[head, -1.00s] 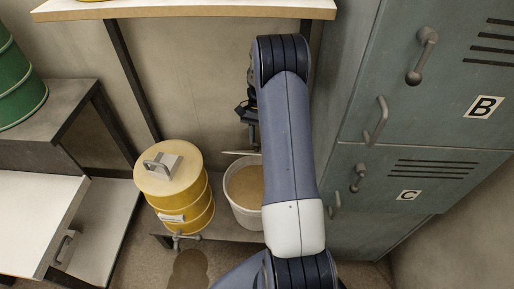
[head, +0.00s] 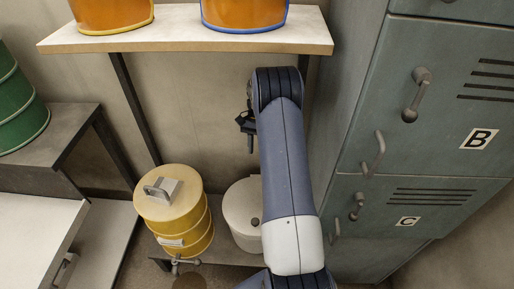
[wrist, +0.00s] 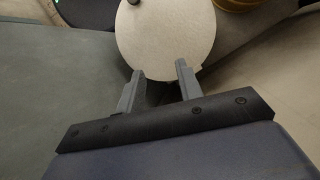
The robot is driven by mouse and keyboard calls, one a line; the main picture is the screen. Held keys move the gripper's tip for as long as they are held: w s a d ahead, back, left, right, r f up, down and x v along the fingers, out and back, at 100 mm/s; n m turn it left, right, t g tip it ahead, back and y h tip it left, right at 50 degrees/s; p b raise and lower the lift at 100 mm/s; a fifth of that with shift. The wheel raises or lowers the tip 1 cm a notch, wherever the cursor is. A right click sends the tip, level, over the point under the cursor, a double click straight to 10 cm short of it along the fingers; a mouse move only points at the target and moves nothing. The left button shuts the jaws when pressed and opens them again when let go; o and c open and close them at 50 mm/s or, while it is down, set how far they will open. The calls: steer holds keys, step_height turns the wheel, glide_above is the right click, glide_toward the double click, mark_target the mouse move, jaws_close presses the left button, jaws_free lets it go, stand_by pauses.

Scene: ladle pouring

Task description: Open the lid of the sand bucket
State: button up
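The white sand bucket (head: 243,238) stands on a low shelf, partly hidden by my arm. Its pale round lid (head: 238,205) lies flat over the top and covers the inside. A small dark knob (head: 255,222) sits near the lid's front edge. In the wrist view the lid (wrist: 165,38) fills the top middle, with the knob (wrist: 134,2) cut by the upper edge. My gripper (wrist: 161,68) is open, with nothing between its fingers. In the head view my gripper (head: 246,125) is above and behind the bucket, apart from it.
A yellow drum (head: 175,222) with a handled lid and tap stands left of the bucket. Grey-green lockers (head: 440,110) with protruding handles are close on the right. A shelf (head: 190,42) bearing orange containers is above. A green drum (head: 18,105) stands left.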

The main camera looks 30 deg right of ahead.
steer(key=o, duration=0.3)
steer(key=shift+d, duration=0.1)
step_height(320, 180, up, 10)
stand_by(0.5)
steer(key=b+x, duration=0.1)
steer(key=x, duration=1.1)
steer(key=shift+b, duration=0.35)
